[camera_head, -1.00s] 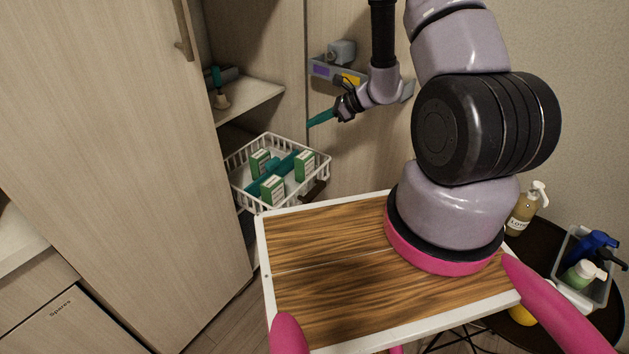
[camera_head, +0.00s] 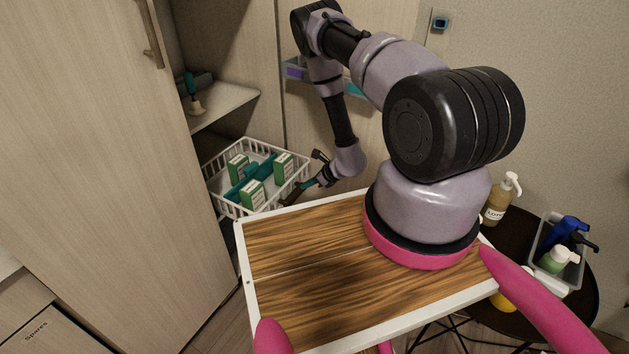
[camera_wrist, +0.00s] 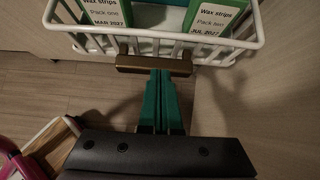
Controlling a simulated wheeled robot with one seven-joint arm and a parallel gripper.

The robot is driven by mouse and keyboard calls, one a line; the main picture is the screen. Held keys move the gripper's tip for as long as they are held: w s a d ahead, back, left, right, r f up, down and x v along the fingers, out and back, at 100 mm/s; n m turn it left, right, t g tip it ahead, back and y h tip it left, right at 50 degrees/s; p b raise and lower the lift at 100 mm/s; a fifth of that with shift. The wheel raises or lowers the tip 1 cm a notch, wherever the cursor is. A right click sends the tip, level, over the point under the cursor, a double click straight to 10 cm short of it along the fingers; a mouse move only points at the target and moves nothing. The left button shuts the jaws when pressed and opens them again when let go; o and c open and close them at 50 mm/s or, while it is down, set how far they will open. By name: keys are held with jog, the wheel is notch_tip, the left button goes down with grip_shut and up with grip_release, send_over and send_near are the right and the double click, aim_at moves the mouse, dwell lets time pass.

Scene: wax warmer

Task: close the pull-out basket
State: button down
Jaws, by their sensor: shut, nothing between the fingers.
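The pull-out basket (camera_head: 228,206) is a white wire basket that sticks out of the open cabinet, below a shelf. It holds green-and-white wax strip boxes (camera_head: 253,195) and teal items. A brown handle (camera_wrist: 153,65) is on its front, also seen in the head view (camera_head: 292,194). My gripper (camera_head: 308,185) is shut and empty, with teal fingers. It is at the front of the basket, by the handle. In the wrist view, the fingertips (camera_wrist: 160,72) meet the handle's near edge in the picture; I cannot tell whether they touch it.
A tall cabinet door (camera_head: 95,150) stands open at the left. The shelf (camera_head: 225,103) above the basket holds a few small items. A dark round side table (camera_head: 520,225) with pump bottles and a tray is at the right. Floor shows below the basket.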

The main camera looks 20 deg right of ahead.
aim_at(288, 185)
jog(key=w+a, duration=0.1)
jog(key=w+a+f, duration=0.1)
jog(key=w+a, duration=0.1)
jog(key=shift+w+a+f, duration=0.15)
jog(key=shift+w+f, duration=0.15)
jog(key=shift+w, duration=0.05)
jog(key=shift+w+a, duration=0.25)
jog(key=shift+w, duration=0.05)
